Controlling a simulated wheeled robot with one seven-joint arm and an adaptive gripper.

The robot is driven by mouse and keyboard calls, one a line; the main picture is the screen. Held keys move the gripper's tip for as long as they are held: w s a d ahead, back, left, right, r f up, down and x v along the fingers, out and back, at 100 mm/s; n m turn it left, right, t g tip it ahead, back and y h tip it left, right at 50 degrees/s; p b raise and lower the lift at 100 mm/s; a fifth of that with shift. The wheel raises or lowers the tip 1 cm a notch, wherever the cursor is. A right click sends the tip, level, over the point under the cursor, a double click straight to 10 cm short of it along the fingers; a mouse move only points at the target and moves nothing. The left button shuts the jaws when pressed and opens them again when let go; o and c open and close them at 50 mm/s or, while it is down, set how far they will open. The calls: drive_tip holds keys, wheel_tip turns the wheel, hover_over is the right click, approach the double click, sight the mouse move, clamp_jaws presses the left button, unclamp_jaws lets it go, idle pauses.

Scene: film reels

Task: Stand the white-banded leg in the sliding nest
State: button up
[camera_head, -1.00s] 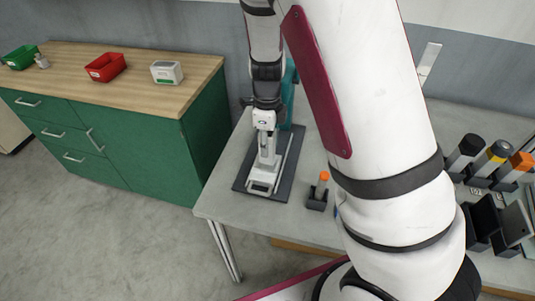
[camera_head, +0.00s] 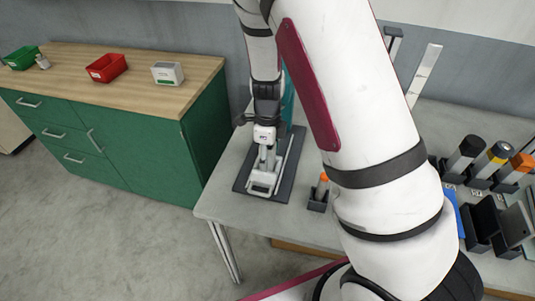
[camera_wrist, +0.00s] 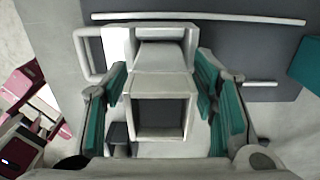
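The sliding nest (camera_head: 262,188) is a pale carriage with a loop handle on a dark base plate (camera_head: 247,170) at the table's left end. In the wrist view its square socket (camera_wrist: 161,140) looks hollow and empty. My gripper (camera_head: 267,153) is low over the nest. In the wrist view my gripper (camera_wrist: 163,85) is open, its teal-padded fingers on either side of the socket, with nothing seen held between them. I cannot make out a white-banded leg for certain; a black-topped leg with a light section (camera_head: 466,152) stands in the right-hand rack.
A yellow-banded leg (camera_head: 495,153) and an orange-topped leg (camera_head: 519,164) stand in the rack. A green cabinet (camera_head: 153,155) with bins is at left. A teal block (camera_wrist: 309,62) adjoins the plate.

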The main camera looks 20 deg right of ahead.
wheel_tip(320, 180, up, 12)
drive_tip(key=shift+r, duration=0.25)
drive_tip(key=s+r+n+t, duration=0.5)
drive_tip(key=s+r+n, duration=1.4)
drive_tip(key=s+n, duration=0.3)
drive_tip(key=n, duration=0.3)
drive_tip(key=shift+r+t, duration=0.3)
drive_tip(key=shift+r, duration=0.1)
